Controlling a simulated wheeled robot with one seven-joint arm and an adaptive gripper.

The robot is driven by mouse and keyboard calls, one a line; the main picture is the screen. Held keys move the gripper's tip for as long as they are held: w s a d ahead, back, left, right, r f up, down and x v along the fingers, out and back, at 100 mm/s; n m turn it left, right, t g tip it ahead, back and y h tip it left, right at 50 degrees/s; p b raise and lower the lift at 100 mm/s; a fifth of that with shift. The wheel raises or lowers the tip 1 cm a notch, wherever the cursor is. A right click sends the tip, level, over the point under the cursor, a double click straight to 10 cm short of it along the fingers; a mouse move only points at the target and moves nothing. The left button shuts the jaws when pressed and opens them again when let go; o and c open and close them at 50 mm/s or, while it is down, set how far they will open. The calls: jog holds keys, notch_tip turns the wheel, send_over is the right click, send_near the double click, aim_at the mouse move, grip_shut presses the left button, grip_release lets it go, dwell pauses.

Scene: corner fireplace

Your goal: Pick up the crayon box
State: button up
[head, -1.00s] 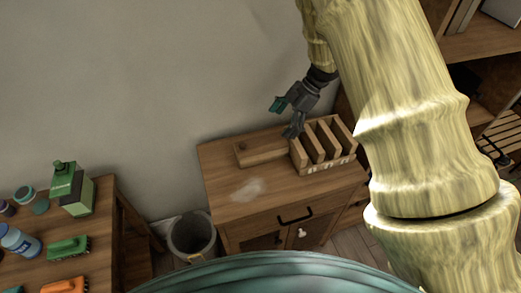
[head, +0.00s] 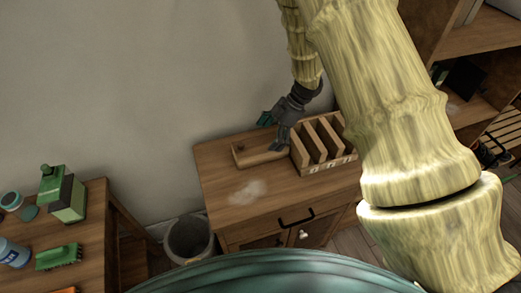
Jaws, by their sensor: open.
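A long, low wooden box (head: 250,155), which looks like the crayon box, lies on top of the wooden cabinet (head: 225,185) near the wall. No label on it can be read. My gripper (head: 279,142) is open, tilted down over the right end of this box, beside the slotted organizer. Its fingers cover part of that end. I cannot tell whether they touch the box.
A wooden slotted organizer (head: 318,150) stands close to the right of the box. The cabinet's front left top is clear, with a pale patch (head: 248,192). A grey bin (head: 188,240) stands at lower left. A table (head: 97,235) holds green containers and a brush (head: 58,257).

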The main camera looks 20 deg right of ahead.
aim_at(263, 143)
jog(key=shift+s+a+f, duration=0.1)
jog(key=shift+a+f, duration=0.05)
jog(key=shift+a, duration=0.25)
jog(key=shift+p+x, duration=0.9)
jog(key=shift+x, duration=1.2)
jog(key=shift+s, duration=0.1)
jog(key=c, duration=1.2)
